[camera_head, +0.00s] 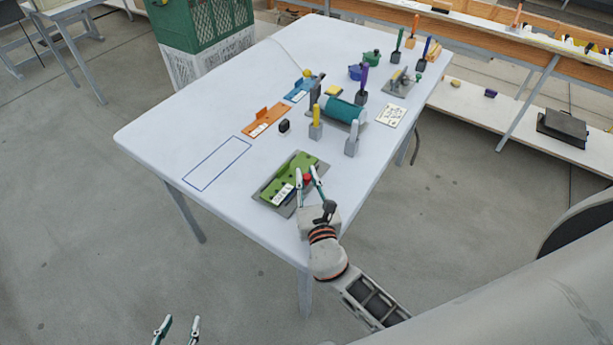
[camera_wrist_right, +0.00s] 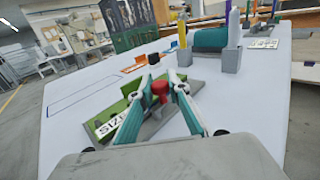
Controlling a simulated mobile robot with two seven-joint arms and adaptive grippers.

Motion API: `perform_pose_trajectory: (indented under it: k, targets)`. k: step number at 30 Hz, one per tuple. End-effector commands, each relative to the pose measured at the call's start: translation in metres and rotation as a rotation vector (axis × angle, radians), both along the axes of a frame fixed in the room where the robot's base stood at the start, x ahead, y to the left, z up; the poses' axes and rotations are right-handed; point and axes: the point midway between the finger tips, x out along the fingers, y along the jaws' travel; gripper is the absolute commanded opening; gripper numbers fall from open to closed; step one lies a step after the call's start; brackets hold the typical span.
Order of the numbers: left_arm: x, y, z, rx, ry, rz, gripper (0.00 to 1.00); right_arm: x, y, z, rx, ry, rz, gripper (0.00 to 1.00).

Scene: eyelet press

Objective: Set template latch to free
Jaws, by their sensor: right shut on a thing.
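The green template (camera_head: 288,180) sits on a grey base plate (camera_head: 262,190) near the table's front edge, with a white size label on it. Its latch has a red knob (camera_head: 307,178), which also shows in the right wrist view (camera_wrist_right: 160,88). My right gripper (camera_head: 309,174) is at the knob, with one finger on each side, closed on it. The latch's lower part is hidden by the fingers, so I cannot tell its position. My left gripper (camera_head: 177,325) is open and empty, low at the bottom edge of the head view, off the table.
An orange template (camera_head: 266,120) and a blue template (camera_head: 300,90) lie further back. A teal cylinder machine (camera_head: 342,109) with grey posts and a yellow handle (camera_head: 316,117) stands behind the green template. A blue outlined rectangle (camera_head: 217,163) at left is empty.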

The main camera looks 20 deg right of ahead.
Motion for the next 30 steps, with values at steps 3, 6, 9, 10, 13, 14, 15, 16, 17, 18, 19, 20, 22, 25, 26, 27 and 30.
perform_pose_trajectory:
  k: [3,6,9,10,13,14,15,16,17,18,19,20,22,25,26,27,30]
  targets:
    - [0.001,-0.001,0.001,-0.002,-0.003,0.000,0.40,0.000,0.000,0.000,0.001,-0.001,-0.008,0.00]
    - [0.001,-0.001,0.002,-0.002,-0.003,-0.001,0.40,0.000,0.000,0.001,0.001,-0.001,-0.009,0.00]
    - [0.001,-0.001,0.002,-0.003,-0.004,-0.001,0.40,0.000,0.000,0.001,0.001,-0.001,-0.009,0.00]
    - [0.001,-0.001,0.002,-0.003,-0.004,-0.001,0.40,0.000,0.000,0.001,0.001,-0.001,-0.008,0.00]
    - [0.001,-0.001,0.002,-0.003,-0.004,-0.001,0.40,0.000,0.000,0.001,0.000,-0.002,-0.008,0.00]
    - [0.001,-0.001,0.002,-0.003,-0.004,-0.001,0.40,0.000,0.000,0.001,0.000,-0.002,-0.008,0.24]
    - [0.001,-0.001,0.002,-0.003,-0.004,-0.001,0.40,0.000,0.000,0.001,0.000,-0.002,-0.008,0.33]
    - [0.001,-0.001,0.002,-0.003,-0.004,-0.001,0.40,0.000,0.000,0.001,0.000,-0.002,-0.008,0.33]
    - [0.001,-0.001,0.002,-0.003,-0.004,-0.001,0.40,0.000,0.000,0.001,0.000,-0.002,-0.008,0.33]
    - [0.001,-0.001,0.002,-0.002,-0.004,-0.001,0.40,0.000,0.000,0.001,0.000,-0.002,-0.008,0.33]
    - [0.001,-0.001,0.002,-0.002,-0.004,-0.001,0.40,0.000,0.000,0.001,0.000,-0.001,-0.008,0.33]
    - [0.001,-0.001,0.002,-0.002,-0.004,-0.001,0.40,0.000,0.000,0.001,0.000,-0.001,-0.008,0.33]
    - [0.001,-0.001,0.002,-0.001,-0.004,-0.002,0.40,0.000,0.000,0.001,0.000,-0.001,-0.008,0.33]
    - [0.001,-0.001,0.002,0.000,-0.005,-0.005,0.40,-0.001,0.000,0.001,0.000,-0.001,-0.008,0.33]
    - [0.001,-0.001,0.002,0.000,-0.005,-0.005,0.40,-0.001,0.000,0.000,0.000,-0.001,-0.008,0.33]
    - [0.001,-0.001,0.002,0.001,-0.005,-0.005,0.40,-0.004,0.000,0.000,0.000,-0.001,-0.008,0.33]
    - [0.001,-0.001,0.002,0.000,-0.004,-0.004,0.40,-0.014,0.002,-0.001,-0.001,0.001,-0.007,0.33]
